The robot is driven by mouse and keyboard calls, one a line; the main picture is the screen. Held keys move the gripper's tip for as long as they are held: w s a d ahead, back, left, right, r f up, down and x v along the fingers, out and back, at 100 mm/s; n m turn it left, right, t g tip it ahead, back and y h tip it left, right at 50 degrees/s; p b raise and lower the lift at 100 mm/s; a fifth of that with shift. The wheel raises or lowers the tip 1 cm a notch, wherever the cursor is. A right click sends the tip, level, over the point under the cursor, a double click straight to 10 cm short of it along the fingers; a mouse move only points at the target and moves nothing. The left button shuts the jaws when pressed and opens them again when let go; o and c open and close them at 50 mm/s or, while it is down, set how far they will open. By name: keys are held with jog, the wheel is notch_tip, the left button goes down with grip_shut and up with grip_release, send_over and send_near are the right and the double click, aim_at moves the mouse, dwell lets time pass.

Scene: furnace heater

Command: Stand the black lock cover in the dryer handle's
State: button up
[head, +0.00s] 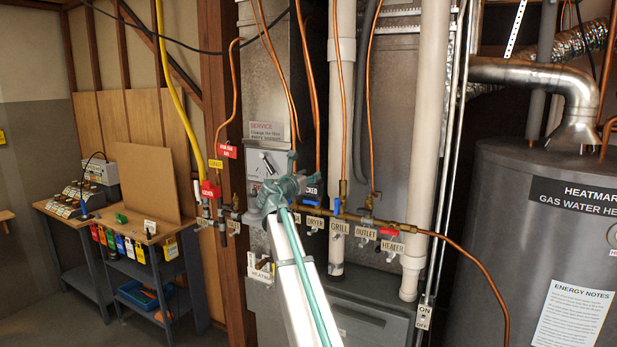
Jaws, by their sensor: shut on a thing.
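My gripper (290,168) is in front of the grey furnace panel, above the valve row, and is seen from behind. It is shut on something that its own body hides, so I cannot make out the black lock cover. The dryer label (314,222) hangs on the brass pipe just right of my arm. The dryer handle (311,202) shows as a small blue piece above that label, close to my gripper. A tag reading "LOCKED" (313,190) shows partly beside my gripper. I cannot tell whether the held thing touches the handle.
Grill (339,228), outlet (366,233) and heater (392,247) labels hang further right. A red-tagged valve (210,189) is on the left. White pipes (428,130) and copper lines crowd the panel. A bench (150,236) with coloured locks stands left, a water heater (550,240) right.

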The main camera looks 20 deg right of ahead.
aim_at(309, 187)
jog(key=shift+f+b, duration=0.6)
jog(key=shift+f, duration=1.3)
jog(key=shift+p, duration=0.5)
dwell(1.4)
dwell(0.5)
jog(key=o, duration=1.1)
jog(key=shift+s+a, duration=0.1)
jog(key=v, duration=1.1)
jog(key=shift+s+a, duration=0.3)
